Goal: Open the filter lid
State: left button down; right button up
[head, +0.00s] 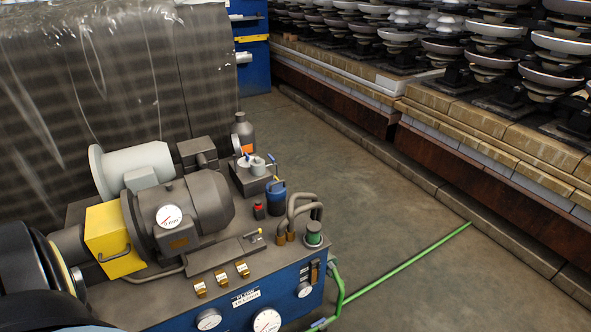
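A pump unit on a blue base (285,312) stands at the lower left of the head view. A grey motor (203,200) with a round gauge and a yellow box (114,240) sit on it. A pale grey cylinder with a wide flange (139,165) lies behind the motor. I cannot tell which part is the filter lid, or whether it is open. Neither gripper shows; a large dark rounded shape at the lower left edge may be part of my arm.
A plastic-wrapped stack (120,90) stands behind the unit. Bent grey pipes (302,208) rise at its right end. A green hose (405,265) crosses the floor. Insulator stacks (492,65) stand on raised ledges at the right. The floor (370,195) between is otherwise clear.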

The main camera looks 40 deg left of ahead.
aim_at(275, 191)
jog(key=i, duration=3.15)
jog(key=u, duration=4.2)
